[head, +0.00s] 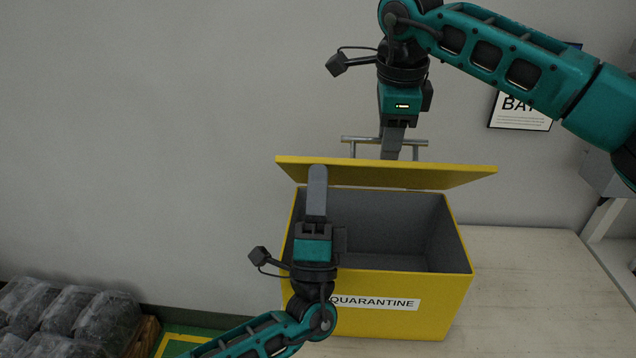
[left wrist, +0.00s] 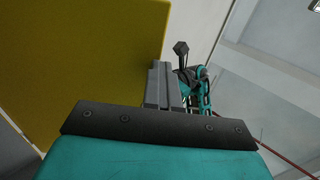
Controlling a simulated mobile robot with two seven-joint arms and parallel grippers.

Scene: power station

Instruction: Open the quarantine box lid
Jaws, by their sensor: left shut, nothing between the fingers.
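The yellow quarantine box (head: 400,325) stands on a pale worktop, its grey interior visible. Its yellow lid (head: 440,178) is raised and tilted above the opening, its underside partly showing. A metal bar handle (head: 358,140) rises behind the lid's upper edge. My right gripper (head: 393,150) points down at the handle, its fingers overlapping the bar. Whether they grip it is unclear. My left gripper (head: 317,170) is shut and empty, pointing up over the box's left part, its tip overlapping the lid's underside. Contact is unclear. The left wrist view shows the lid (left wrist: 110,50) beside the shut fingers.
Dark wrapped bundles (head: 65,315) lie at lower left, by a green and yellow floor marking. The worktop (head: 530,290) is clear to the right of the box. A wall sign (head: 520,110) and a shelf (head: 605,215) are at right.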

